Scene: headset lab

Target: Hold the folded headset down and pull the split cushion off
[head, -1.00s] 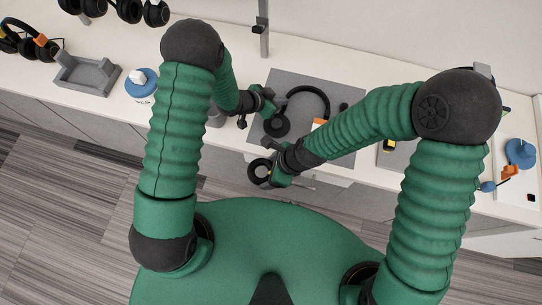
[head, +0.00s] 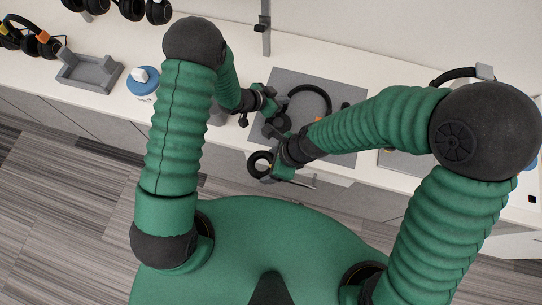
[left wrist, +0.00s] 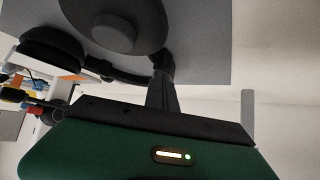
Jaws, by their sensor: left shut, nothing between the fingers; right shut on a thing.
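The folded black headset (head: 326,94) lies on a grey mat (head: 350,98), its band arched toward the back. One ear cup (left wrist: 118,22) fills the top of the left wrist view, with a round raised disc on it. My left gripper (head: 272,106) is shut and empty at the headset's left side. In the left wrist view its dark fingers (left wrist: 163,66) are beside the cup's edge; contact is unclear. My right gripper (head: 273,168) is shut on the black ring cushion (head: 250,165), off the headset and in front of the bench edge. My right arm hides part of the mat and headset.
More headsets (head: 130,8) hang at the back left. A post (head: 266,38) rises behind the mat. Another headset (head: 452,74) is at the right, partly behind my arm.

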